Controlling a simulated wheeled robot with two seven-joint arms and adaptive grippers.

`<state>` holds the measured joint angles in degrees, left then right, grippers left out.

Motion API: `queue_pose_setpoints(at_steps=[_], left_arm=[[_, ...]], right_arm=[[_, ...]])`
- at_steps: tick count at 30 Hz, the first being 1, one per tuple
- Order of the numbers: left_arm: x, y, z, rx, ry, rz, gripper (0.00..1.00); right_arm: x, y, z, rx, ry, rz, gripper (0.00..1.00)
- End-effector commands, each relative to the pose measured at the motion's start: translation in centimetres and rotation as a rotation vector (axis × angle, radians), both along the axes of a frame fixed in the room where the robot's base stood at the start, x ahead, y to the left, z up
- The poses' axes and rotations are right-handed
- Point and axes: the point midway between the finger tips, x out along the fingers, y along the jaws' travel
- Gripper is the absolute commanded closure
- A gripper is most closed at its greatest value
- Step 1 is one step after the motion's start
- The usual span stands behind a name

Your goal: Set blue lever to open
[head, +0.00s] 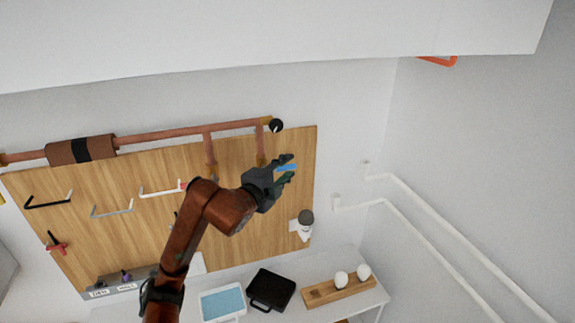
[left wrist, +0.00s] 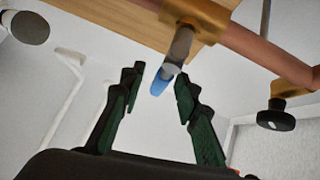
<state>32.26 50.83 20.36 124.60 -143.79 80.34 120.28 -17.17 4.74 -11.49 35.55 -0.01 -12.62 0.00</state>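The blue lever (head: 287,168) shows in the head view as a short blue bar between the fingers of my left gripper (head: 288,168), in front of the wooden board. In the left wrist view the blue lever (left wrist: 161,83) has a blue tip on a grey metal stem, joined to a brass fitting on a copper pipe. The fingers of my left gripper (left wrist: 160,92) stand apart on both sides of the blue tip, with gaps visible on each side. My right gripper is in neither view.
Copper pipes (head: 160,136) run along the top of the wooden board (head: 295,200). A black round knob (head: 276,125) sits at the pipe's end. Handles hang on the board at left. A white table (head: 345,263) below holds a black case (head: 270,290) and a wooden tray (head: 322,293).

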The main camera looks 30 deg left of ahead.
Motion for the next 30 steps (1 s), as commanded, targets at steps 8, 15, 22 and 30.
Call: queue_pose_setpoints(at_steps=[8, 15, 22, 30], left_arm=[[0.5, 0.0, -0.15, 0.0, 0.0, -0.001, 0.71], [0.48, -0.01, -0.14, 0.0, 0.0, -0.001, 0.82], [0.47, -0.02, -0.13, 0.0, 0.0, -0.001, 0.98], [0.46, -0.02, -0.13, 0.0, 0.0, -0.001, 1.0]], right_arm=[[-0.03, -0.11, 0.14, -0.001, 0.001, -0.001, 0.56], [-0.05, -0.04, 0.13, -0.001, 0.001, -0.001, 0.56], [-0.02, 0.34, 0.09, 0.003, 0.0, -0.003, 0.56], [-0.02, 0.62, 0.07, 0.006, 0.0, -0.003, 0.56]])
